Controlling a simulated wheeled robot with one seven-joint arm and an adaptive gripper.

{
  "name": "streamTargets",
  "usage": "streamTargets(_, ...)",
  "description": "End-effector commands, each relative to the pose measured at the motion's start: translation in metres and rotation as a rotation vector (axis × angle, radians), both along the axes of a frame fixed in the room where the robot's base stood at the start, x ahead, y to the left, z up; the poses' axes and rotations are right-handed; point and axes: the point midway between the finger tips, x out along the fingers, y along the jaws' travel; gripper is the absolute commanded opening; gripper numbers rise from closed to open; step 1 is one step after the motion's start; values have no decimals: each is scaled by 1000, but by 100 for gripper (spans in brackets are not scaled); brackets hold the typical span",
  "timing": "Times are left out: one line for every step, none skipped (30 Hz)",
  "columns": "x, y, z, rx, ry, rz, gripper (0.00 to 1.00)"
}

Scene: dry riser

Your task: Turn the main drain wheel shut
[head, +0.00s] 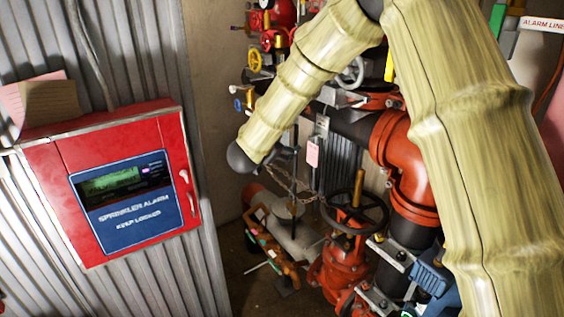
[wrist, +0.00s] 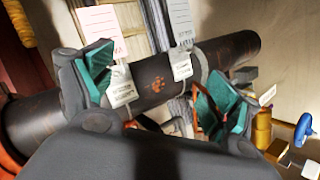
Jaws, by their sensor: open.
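Several handwheels show in the head view: a yellow wheel (head: 255,60), a pale grey wheel (head: 351,74) and a large black wheel (head: 355,212) on a red valve (head: 345,262). A small blue handle (head: 238,104) is at the left of the pipework. I cannot tell which is the main drain wheel, as no label on them is readable. My gripper (wrist: 158,88) is open, with teal pads on both sides of a dark pipe (wrist: 150,82) in the wrist view. Nothing is visibly held. A blue handle (wrist: 304,129) is right of it.
White paper tags (wrist: 181,22) hang by the dark pipe. A brass fitting (wrist: 262,130) is near the right finger. In the head view, a red sprinkler alarm cabinet (head: 115,185) stands on the left wall. A chain (head: 285,172) crosses near the black wheel. Red pipework (head: 405,160) crowds the right.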

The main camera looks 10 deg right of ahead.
Motion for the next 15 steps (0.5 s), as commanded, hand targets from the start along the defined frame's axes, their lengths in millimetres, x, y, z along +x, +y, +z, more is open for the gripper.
streamTargets(-1,0,-9,-5,11,9,89)
streamTargets(-2,0,-13,-7,16,15,89)
streamTargets(-3,0,-19,-10,25,21,89)
streamTargets(-4,-1,-24,-13,30,26,89)
streamTargets(-5,-1,-28,-15,36,32,89)
streamTargets(-6,-1,-33,-19,43,38,89)
streamTargets(-7,-1,-37,-22,48,43,89)
streamTargets(-8,-1,-41,-24,54,47,89)
streamTargets(-9,-1,-45,-26,59,52,89)
streamTargets(-9,-1,-48,-28,63,56,89)
streamTargets(-10,-1,-51,-29,67,59,89)
streamTargets(-11,-1,-54,-31,71,64,89)
streamTargets(-11,-1,-56,-33,74,67,89)
streamTargets(-12,-1,-58,-34,76,70,89)
streamTargets(-12,-1,-60,-34,80,72,89)
